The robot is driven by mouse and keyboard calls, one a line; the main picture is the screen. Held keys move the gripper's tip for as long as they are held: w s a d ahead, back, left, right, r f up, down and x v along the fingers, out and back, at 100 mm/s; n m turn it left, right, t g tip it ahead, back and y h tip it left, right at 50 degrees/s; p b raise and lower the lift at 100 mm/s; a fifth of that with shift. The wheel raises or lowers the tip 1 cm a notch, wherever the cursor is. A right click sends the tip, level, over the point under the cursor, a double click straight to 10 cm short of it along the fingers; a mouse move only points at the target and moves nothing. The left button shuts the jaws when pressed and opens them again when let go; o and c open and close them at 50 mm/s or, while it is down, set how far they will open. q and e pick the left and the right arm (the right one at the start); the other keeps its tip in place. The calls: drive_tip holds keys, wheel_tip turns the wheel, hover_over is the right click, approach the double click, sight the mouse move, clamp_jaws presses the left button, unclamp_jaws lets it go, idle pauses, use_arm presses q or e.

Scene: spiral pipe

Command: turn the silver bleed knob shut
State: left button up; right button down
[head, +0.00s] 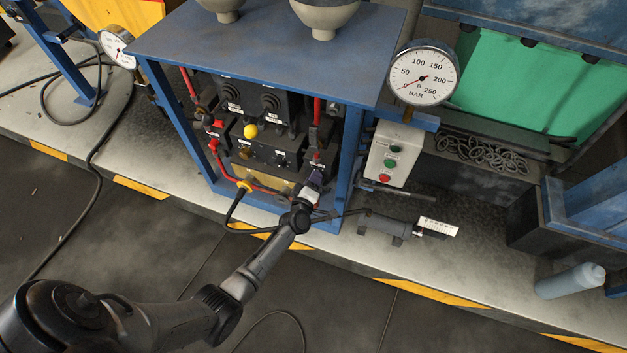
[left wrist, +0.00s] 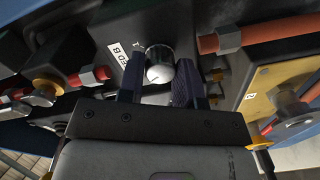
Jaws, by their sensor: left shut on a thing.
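The silver bleed knob (left wrist: 160,64) shows in the left wrist view as a bright round metal knob on a dark block, beside a white label partly reading "ED B". My left gripper (left wrist: 158,88) has one dark finger on each side of the knob and is shut on it. In the head view my left gripper (head: 314,180) reaches into the lower right part of the blue-framed valve unit. There the gripper hides the knob. My right gripper is in neither view.
Red pipes with hex fittings (left wrist: 95,76) run close on both sides of the fingers. A yellow knob (head: 250,131) and black valve blocks stand left of my gripper. The blue frame post (head: 350,150) is close on the right. A gauge (head: 423,77) and a button box (head: 388,153) stand beyond it.

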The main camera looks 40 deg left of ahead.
use_arm(q)
drive_tip(key=shift+n, duration=1.5)
drive_tip(key=o, duration=0.9)
drive_tip(key=shift+o, duration=0.2)
drive_tip(key=p+v, duration=0.4)
drive_tip(key=v, duration=1)
drive_tip(key=shift+a, duration=0.2)
